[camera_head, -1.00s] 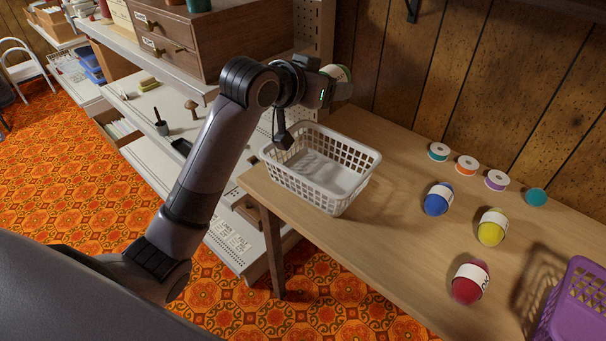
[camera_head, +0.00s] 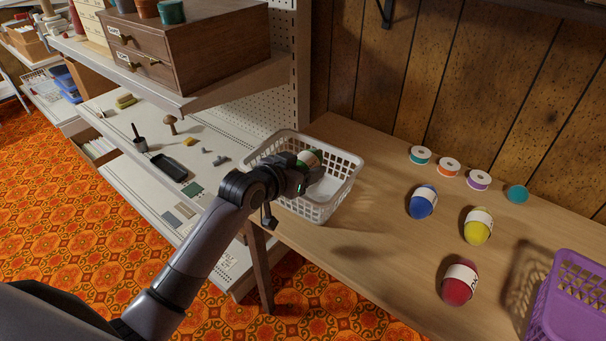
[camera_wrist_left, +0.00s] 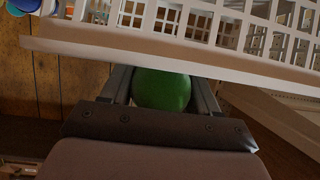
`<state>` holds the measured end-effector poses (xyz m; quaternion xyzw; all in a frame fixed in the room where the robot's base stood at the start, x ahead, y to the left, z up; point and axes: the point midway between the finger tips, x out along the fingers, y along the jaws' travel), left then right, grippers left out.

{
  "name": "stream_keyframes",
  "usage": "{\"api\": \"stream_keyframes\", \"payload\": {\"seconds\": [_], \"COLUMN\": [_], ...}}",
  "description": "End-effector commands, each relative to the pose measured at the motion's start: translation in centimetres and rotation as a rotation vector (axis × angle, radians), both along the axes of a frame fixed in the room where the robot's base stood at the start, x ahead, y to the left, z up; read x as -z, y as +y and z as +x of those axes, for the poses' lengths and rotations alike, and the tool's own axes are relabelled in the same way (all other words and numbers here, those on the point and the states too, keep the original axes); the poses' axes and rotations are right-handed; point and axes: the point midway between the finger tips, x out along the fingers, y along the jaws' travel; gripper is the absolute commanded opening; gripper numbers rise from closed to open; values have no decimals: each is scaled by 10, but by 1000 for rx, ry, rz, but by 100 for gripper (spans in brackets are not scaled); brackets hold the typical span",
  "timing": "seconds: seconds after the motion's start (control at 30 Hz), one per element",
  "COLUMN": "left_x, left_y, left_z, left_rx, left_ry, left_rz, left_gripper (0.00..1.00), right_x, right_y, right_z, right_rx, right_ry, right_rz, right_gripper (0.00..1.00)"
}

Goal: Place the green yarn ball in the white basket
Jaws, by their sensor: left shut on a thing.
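The green yarn ball (camera_wrist_left: 162,90) is between the fingers of my left gripper (camera_wrist_left: 162,88) in the left wrist view. In the head view the ball, with its pale label band (camera_head: 309,158), shows at the tip of my left gripper (camera_head: 305,170). My left gripper is shut on it. The white basket (camera_head: 335,200) stands on the wooden table at its left end. The gripper and ball overlap the basket's opening in the head view; the wrist view shows the basket's rim (camera_wrist_left: 150,50) close by. How deep the ball is cannot be told. My right gripper is not in view.
Blue (camera_head: 422,202), yellow (camera_head: 478,227) and red (camera_head: 460,283) yarn balls lie on the wooden table (camera_head: 385,250). Several thread spools (camera_head: 449,167) line the back. A purple basket (camera_head: 577,300) stands at the right. Shelves with a drawer cabinet (camera_head: 190,50) stand at the left.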

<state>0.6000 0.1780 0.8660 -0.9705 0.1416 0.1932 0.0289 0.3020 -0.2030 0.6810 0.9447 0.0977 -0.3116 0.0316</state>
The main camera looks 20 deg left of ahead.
Motion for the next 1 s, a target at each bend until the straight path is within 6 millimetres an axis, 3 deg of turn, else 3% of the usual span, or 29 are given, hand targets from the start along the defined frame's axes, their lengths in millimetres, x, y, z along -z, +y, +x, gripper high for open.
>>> {"api": "stream_keyframes", "payload": {"seconds": [0.13,0.9,0.93,1.0], "left_x": [16,29,30,31], "left_y": [0,0,0,0], "left_z": [0,0,-1,-1], "left_rx": [0,1,1,1], "left_ry": [-1,1,2,4], "left_rz": [-1,0,0,1], "left_gripper": [31,31,67,86], "right_x": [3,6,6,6], "right_y": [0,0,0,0], "right_z": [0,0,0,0], "right_rx": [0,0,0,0], "right_ry": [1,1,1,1], "right_rz": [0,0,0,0], "right_gripper": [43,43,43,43]}}
